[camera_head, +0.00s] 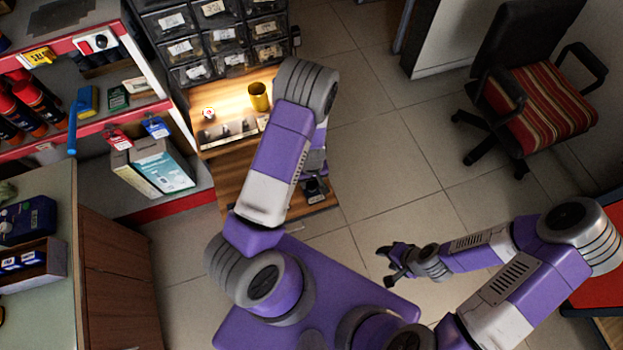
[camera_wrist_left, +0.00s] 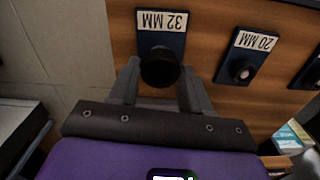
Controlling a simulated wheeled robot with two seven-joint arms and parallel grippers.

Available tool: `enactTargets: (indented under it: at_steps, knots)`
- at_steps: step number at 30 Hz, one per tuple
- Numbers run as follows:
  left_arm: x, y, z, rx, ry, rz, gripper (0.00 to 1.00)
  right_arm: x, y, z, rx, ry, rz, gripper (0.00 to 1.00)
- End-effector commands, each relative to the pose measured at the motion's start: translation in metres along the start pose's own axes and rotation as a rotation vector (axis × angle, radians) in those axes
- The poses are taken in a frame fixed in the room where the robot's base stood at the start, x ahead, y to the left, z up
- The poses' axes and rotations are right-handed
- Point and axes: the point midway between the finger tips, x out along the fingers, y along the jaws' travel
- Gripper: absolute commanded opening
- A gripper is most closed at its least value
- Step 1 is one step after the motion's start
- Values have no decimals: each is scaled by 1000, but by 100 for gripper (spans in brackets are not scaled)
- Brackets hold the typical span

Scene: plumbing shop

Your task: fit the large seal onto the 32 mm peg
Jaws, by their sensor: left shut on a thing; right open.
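In the left wrist view my left gripper (camera_wrist_left: 160,72) is shut on a dark round black thing (camera_wrist_left: 160,66), which I take for the large seal. It is in front of the blue plate marked 32 MM (camera_wrist_left: 175,44). The 32 mm peg itself is not distinct from the black thing, and I cannot tell whether the seal is around the peg or apart from it. In the head view my left arm hides most of that gripper. My right gripper (camera_head: 391,264) is open and empty above the tiled floor.
A plate marked 20 MM (camera_wrist_left: 241,58) with a smaller peg is beside the 32 mm plate; another plate is cut off at the right edge. In the head view a yellow cup (camera_head: 259,96) stands on the wooden bench. A striped chair (camera_head: 545,103) stands at the upper right.

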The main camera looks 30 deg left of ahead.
Motion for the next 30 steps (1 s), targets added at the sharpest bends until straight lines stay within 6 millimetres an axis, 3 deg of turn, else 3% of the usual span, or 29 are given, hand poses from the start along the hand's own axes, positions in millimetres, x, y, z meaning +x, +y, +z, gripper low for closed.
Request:
enactTargets:
  at_steps: [1,6,30]
  knots:
    - [8,0,0,0,0,0,20,7,3,0,0,0,0,51]
    - [15,0,0,0,0,0,20,12,5,0,0,0,0,51]
    - [14,0,1,1,0,0,20,11,4,0,0,0,0,51]
